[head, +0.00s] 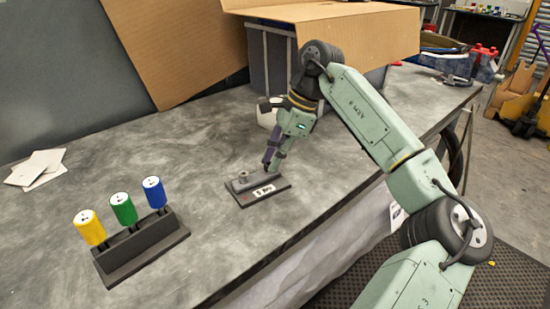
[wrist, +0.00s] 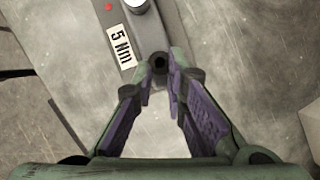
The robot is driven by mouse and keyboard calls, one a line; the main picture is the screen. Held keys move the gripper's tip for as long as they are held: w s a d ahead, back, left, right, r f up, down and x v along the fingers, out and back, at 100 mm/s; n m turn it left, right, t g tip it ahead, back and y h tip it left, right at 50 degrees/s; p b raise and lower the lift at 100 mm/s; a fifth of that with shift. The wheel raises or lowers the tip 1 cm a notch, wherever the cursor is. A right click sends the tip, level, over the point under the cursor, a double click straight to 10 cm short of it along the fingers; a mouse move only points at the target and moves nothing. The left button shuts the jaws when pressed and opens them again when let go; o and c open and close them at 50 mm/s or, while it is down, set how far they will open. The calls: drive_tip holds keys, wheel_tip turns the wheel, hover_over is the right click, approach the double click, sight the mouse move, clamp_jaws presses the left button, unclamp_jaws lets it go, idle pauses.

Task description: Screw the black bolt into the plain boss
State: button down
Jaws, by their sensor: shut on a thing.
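A dark fixture plate (head: 281,187) with a "5 Nm" label lies on the bench, and it also shows in the wrist view (wrist: 70,25). My gripper (head: 268,168) points down over the far right end of its raised grey block. In the wrist view my gripper (wrist: 160,65) has its purple fingertips closed around the small dark round end of the black bolt (wrist: 158,62). The boss below it is mostly hidden, and I cannot tell how deep the bolt sits. A pale metal cylinder (head: 243,175) stands at the block's other end, partly shown in the wrist view (wrist: 137,4).
A black rack (head: 145,250) with yellow (head: 89,227), green (head: 123,208) and blue (head: 154,192) handled tools stands at the left front. White cards (head: 36,169) lie far left. A bin with cardboard (head: 340,30) stands behind my arm. The bench between rack and fixture is clear.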

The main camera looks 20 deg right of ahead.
drive_tip(key=shift+s+f+m+b, duration=0.15)
drive_tip(key=shift+f+m+b, duration=0.15)
drive_tip(key=shift+m+b, duration=0.6)
drive_tip(key=shift+s+a+m+t+b, duration=0.1)
drive_tip(key=shift+m+t+b, duration=0.5)
drive_tip(key=shift+m+b, duration=0.25)
drive_tip(key=shift+r+m+h, duration=0.25)
drive_tip(key=shift+m+h, duration=0.05)
drive_tip(key=shift+m, duration=0.25)
drive_tip(key=shift+b, duration=0.3)
drive_tip(key=shift+s+a+f+m+t+h+b, duration=0.15)
drive_tip(key=shift+f+m+t+h+b, duration=0.2)
drive_tip(key=shift+m+b, duration=0.45)
drive_tip(key=shift+s+a+r+m+t+h+b, duration=0.1)
drive_tip(key=shift+m+t+h+b, duration=0.2)
drive_tip(key=shift+m+b, duration=0.6)
drive_tip(key=shift+r+m+t, duration=0.25)
drive_tip(key=shift+m, duration=0.35)
